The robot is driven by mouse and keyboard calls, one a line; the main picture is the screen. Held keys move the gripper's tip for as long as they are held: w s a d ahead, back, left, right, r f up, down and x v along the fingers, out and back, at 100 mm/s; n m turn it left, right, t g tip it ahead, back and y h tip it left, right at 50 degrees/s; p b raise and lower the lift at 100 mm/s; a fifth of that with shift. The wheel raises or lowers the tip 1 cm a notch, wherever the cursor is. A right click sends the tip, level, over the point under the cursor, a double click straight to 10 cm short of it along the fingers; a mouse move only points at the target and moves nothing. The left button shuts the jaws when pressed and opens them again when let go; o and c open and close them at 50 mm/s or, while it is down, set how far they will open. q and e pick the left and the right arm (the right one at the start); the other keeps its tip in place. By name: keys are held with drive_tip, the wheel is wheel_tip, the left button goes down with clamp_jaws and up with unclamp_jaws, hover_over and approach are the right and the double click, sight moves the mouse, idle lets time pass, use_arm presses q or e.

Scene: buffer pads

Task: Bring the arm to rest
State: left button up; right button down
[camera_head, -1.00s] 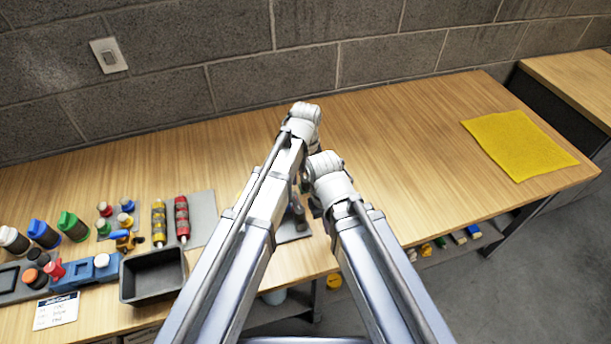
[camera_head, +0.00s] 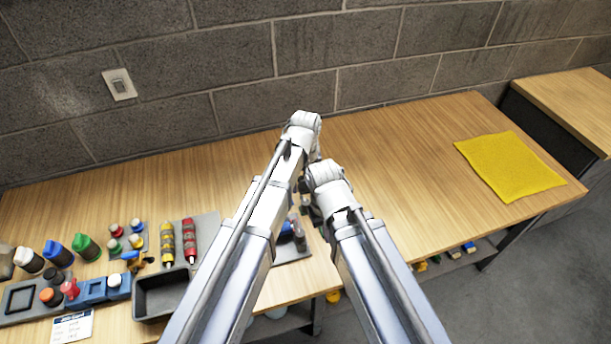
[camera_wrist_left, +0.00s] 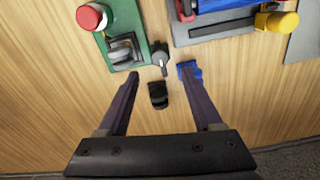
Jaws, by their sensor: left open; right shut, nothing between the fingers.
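Both my arms reach forward over the wooden table (camera_head: 400,190) in the head view. My left gripper (camera_wrist_left: 158,75) is open in the left wrist view, with its two dark fingers apart above the table. A small black piece (camera_wrist_left: 158,95) shows between the fingers, with no finger seen touching it. A blue piece (camera_wrist_left: 190,70) lies by the right fingertip. In the head view my left gripper is mostly hidden behind its wrist. My right gripper (camera_head: 306,200) is lower, partly hidden by its own wrist, shut and empty.
A green base with a red-topped knob (camera_wrist_left: 93,16) lies beyond the left fingertip. A black bin (camera_head: 163,293), several bottles (camera_head: 57,254) and red and yellow tools (camera_head: 189,240) stand at left. A yellow cloth (camera_head: 508,165) lies on the right. The table between is clear.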

use_arm(q)
drive_tip(key=s+a, duration=0.3)
drive_tip(key=a, duration=0.2)
drive_tip(key=s+a+m, duration=0.1)
drive_tip(key=s+a, duration=0.3)
drive_tip(key=a, duration=0.2)
drive_tip(key=s+a+m, duration=0.1)
drive_tip(key=s+a, duration=0.3)
drive_tip(key=a, duration=0.2)
drive_tip(key=shift+s+a+t, duration=0.1)
drive_tip(key=shift+t, duration=0.3)
drive_tip(key=s+d+m+g+y, duration=0.1)
drive_tip(key=s+d+m, duration=0.2)
drive_tip(key=d, duration=0.8)
drive_tip(key=shift+s+m, duration=0.4)
drive_tip(key=shift+s, duration=0.85)
drive_tip(key=shift+d+r, duration=0.1)
